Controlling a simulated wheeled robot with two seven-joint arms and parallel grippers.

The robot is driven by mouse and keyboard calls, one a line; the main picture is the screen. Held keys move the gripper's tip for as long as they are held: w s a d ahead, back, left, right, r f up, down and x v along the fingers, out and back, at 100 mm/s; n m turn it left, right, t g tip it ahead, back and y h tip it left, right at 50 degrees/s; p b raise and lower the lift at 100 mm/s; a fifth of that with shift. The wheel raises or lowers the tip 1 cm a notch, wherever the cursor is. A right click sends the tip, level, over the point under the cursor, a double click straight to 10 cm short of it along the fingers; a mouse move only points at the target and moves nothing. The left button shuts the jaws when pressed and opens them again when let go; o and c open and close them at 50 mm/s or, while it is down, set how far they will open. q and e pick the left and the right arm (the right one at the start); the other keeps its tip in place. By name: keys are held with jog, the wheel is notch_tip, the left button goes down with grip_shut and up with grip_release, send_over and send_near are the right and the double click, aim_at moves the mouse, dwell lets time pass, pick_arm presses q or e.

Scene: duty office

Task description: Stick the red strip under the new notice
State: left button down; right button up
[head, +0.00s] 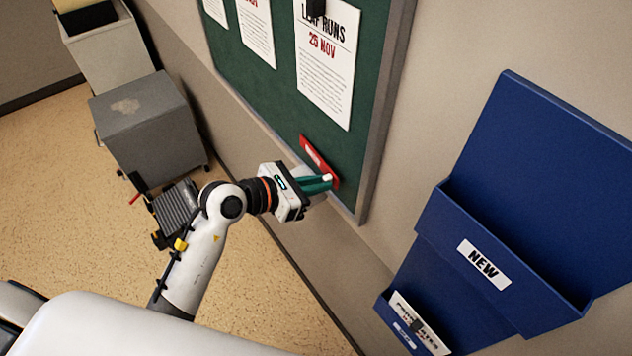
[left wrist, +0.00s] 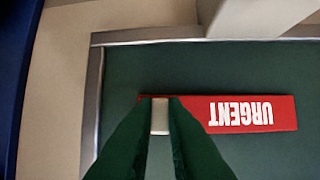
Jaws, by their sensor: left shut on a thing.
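The red strip (head: 315,156) reads URGENT in the left wrist view (left wrist: 240,114), where it appears upside down. My left gripper (head: 328,181) is shut on a small white tab at one end of the strip; the green fingers and the tab also show in the left wrist view (left wrist: 160,116). The strip lies along the green board's lower part, below the notice reading LEAF RUNS 25 NOV (head: 325,75), with green between them. I cannot tell whether it touches the board. A black clip-like piece covers part of that notice's top. My right gripper is not in view.
The green board (head: 275,105) has a grey metal frame and other notices (head: 256,30) to the left. A blue wall holder (head: 520,180) labelled NEW hangs at right, with a card (head: 418,325) in its lower pocket. A grey cabinet (head: 145,120) stands at left.

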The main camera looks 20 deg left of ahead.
pick_arm(q)
jog(key=c, duration=1.4)
grip_release()
jog(key=b+v, duration=0.3)
jog(key=v, duration=0.9)
